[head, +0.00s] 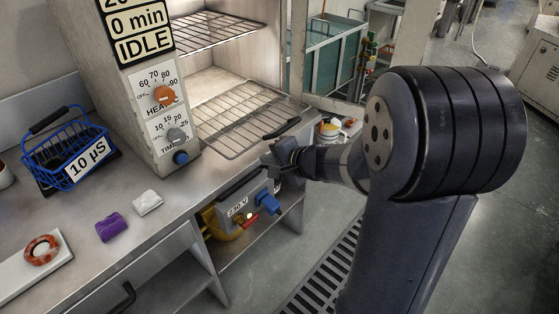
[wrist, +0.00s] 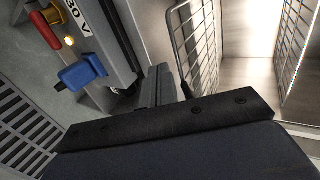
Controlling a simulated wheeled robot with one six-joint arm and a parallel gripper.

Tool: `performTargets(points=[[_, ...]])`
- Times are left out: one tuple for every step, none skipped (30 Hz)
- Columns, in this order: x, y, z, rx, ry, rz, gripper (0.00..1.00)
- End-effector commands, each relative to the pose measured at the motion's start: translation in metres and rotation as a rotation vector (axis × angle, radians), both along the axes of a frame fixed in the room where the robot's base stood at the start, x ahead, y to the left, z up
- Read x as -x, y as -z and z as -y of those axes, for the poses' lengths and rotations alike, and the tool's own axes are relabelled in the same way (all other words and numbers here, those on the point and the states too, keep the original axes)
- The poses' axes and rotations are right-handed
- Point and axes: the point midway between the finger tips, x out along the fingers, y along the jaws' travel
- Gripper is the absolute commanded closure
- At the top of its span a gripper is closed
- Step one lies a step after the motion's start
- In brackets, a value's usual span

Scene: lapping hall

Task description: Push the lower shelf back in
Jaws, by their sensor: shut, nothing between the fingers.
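The lower shelf (head: 236,121) is a wire rack sticking out of the open, lit oven (head: 219,74), over the bench edge. A black handle (head: 282,129) shows near its front right corner. The rack also appears in the wrist view (wrist: 203,46), left of the upper shelf (wrist: 296,36). My gripper (head: 272,156) is shut and empty, in front of the lower shelf's outer edge and just below the handle. Its fingers (wrist: 160,87) point toward the rack in the wrist view. I cannot tell whether they touch it.
Below the bench edge is a grey 230 V box (head: 240,206) with a blue plug (head: 267,199), close to my gripper. The bench holds a blue wire basket (head: 68,150), a purple roll (head: 111,227) and a white block (head: 148,202). A floor grate (head: 325,270) lies right.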

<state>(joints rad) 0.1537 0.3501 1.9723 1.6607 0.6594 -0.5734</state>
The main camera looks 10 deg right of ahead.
Motion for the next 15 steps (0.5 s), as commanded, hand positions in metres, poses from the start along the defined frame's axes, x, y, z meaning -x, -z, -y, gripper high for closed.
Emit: performTargets(points=[[-0.007,0.007,-0.006,0.0,-0.003,-0.004,1.0],[-0.011,0.009,-0.009,-0.001,-0.003,-0.003,1.0],[-0.015,0.013,-0.013,0.0,-0.003,-0.003,1.0],[-0.019,0.016,-0.015,0.0,-0.003,-0.004,1.0],[-0.023,0.013,-0.018,0.001,-0.003,-0.002,1.0],[-0.029,0.012,-0.022,0.0,-0.003,-0.001,1.0],[-0.032,0.012,-0.025,0.0,-0.004,-0.001,1.0],[-0.036,0.012,-0.027,0.001,-0.004,-0.001,1.0],[-0.039,0.012,-0.029,0.001,-0.002,-0.002,1.0],[-0.042,0.012,-0.031,0.001,-0.002,-0.002,1.0],[-0.044,0.012,-0.033,0.0,-0.002,-0.001,1.0],[-0.046,0.012,-0.034,0.0,-0.001,0.0,1.0],[-0.047,0.012,-0.035,0.0,-0.001,0.0,1.0],[-0.048,0.012,-0.036,0.0,-0.001,-0.001,1.0],[-0.049,0.013,-0.036,0.0,-0.001,-0.001,1.0]])
